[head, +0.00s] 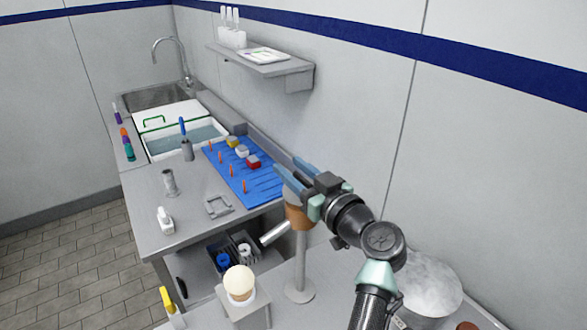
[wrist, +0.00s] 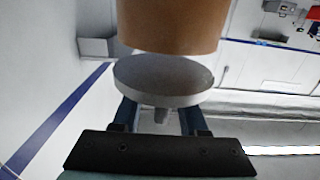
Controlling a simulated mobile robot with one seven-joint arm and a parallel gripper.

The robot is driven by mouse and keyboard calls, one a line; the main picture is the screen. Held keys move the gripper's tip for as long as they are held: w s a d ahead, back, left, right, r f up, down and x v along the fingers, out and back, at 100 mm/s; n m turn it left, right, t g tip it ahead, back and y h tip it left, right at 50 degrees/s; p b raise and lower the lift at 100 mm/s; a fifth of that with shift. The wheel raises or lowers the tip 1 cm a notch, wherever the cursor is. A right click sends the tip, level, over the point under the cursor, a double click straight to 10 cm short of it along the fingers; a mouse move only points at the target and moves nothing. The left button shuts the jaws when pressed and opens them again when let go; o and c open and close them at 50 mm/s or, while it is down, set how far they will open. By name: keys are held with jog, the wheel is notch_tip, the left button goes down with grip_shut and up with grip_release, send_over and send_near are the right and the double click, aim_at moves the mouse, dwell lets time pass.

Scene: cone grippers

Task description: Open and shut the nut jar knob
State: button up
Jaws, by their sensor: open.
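The nut jar (head: 298,218) appears as a brown round body on a grey post with a round foot. It fills the top of the wrist view (wrist: 172,25). A grey disc (wrist: 160,78) sits against the jar's end, with a small grey knob (wrist: 161,114) sticking out of it. My gripper (head: 287,165) is at the top of the jar, its two blue fingers open. In the wrist view the fingers (wrist: 160,122) stand on either side of the knob, with gaps visible. The fingertips are partly hidden behind the disc.
A cream ball-topped cone (head: 239,284) stands on a block left of the post. A metal pot (head: 430,284) stands at the right. A blue mat (head: 262,190) with small items lies on the far counter. A wall shelf (head: 262,65) hangs beyond.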

grip_shut()
